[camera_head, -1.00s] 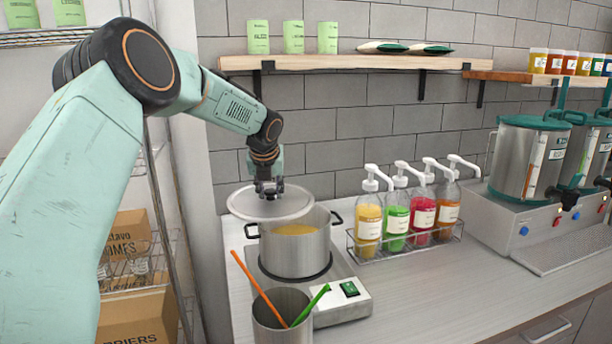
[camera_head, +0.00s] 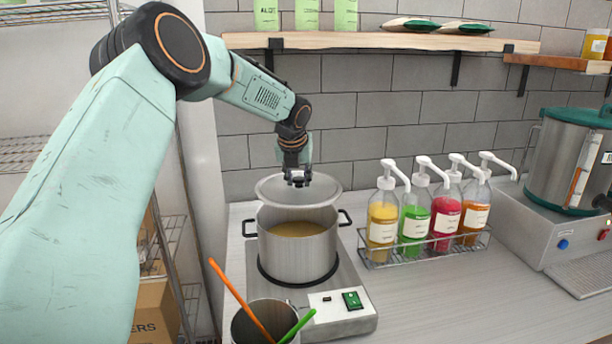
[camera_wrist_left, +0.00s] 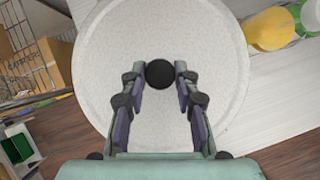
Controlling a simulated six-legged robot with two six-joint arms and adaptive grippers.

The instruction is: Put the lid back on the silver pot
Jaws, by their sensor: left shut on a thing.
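The silver pot (camera_head: 297,255) stands on the hot plate with its mouth uncovered at the front, and yellow-orange liquid shows inside. The round grey lid (camera_head: 299,189) is held above the back part of the pot's mouth, apart from the front rim. My left gripper (camera_head: 297,178) is over the lid and shut on its black knob. In the left wrist view the black knob (camera_wrist_left: 160,73) sits between the two fingertips, and the lid (camera_wrist_left: 110,60) fills most of the picture and hides the pot. My right gripper is not in view.
A cup (camera_head: 262,325) with an orange and a green stick stands in front of the hot plate (camera_head: 345,318). Several pump bottles in a wire rack (camera_head: 420,250) stand to the right. A wooden shelf (camera_head: 380,41) runs along the wall above.

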